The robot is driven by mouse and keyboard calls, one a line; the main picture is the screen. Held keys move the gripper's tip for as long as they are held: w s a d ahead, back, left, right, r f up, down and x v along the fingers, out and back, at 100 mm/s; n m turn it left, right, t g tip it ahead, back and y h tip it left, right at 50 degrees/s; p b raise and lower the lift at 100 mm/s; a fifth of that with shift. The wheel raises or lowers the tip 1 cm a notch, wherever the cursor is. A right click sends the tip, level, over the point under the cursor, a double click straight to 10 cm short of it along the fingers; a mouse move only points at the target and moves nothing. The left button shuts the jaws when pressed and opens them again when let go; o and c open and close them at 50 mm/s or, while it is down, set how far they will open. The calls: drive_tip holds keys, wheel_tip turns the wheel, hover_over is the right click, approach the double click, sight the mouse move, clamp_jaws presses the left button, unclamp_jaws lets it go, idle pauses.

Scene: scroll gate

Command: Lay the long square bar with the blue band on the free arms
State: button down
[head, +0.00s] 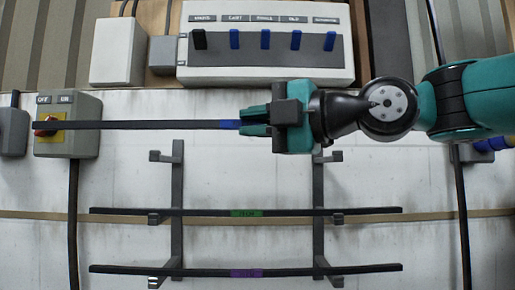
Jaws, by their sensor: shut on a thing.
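My gripper (257,122) is shut on the long dark square bar (135,125) at its blue band (230,124). The bar is about level and reaches left across the switch box. Its right part is hidden behind my gripper and wrist. The free arms are the upper pair on the rack, a left arm (160,156) and a right arm (327,157). Both are empty and show a little lower in the picture than the held bar. How far the bar is from the wall, I cannot tell.
A bar with a green band (246,212) lies on the middle arms, and one with a purple band (245,272) on the lowest arms. The OFF/ON switch box (84,139) with a red knob is behind the held bar's left end. A panel of blue levers (265,75) is above.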

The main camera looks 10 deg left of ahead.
drive_tip(key=w+a+f+p, duration=0.1)
drive_tip(key=w+a+p, duration=0.1)
drive_tip(key=w+p, duration=0.5)
drive_tip(key=w+a+f+p, duration=0.1)
drive_tip(key=w+a+p, duration=0.1)
drive_tip(key=w+p, duration=0.5)
drive_tip(key=shift+w+f, duration=0.3)
drive_tip(key=shift+w, duration=0.35)
idle(0.9)
drive_tip(key=shift+f+b, duration=0.25)
drive_tip(key=shift+b, duration=0.3)
idle(0.8)
drive_tip(key=c, duration=1.1)
unclamp_jaws()
drive_tip(key=shift+o, duration=1.3)
drive_tip(key=shift+f, duration=0.25)
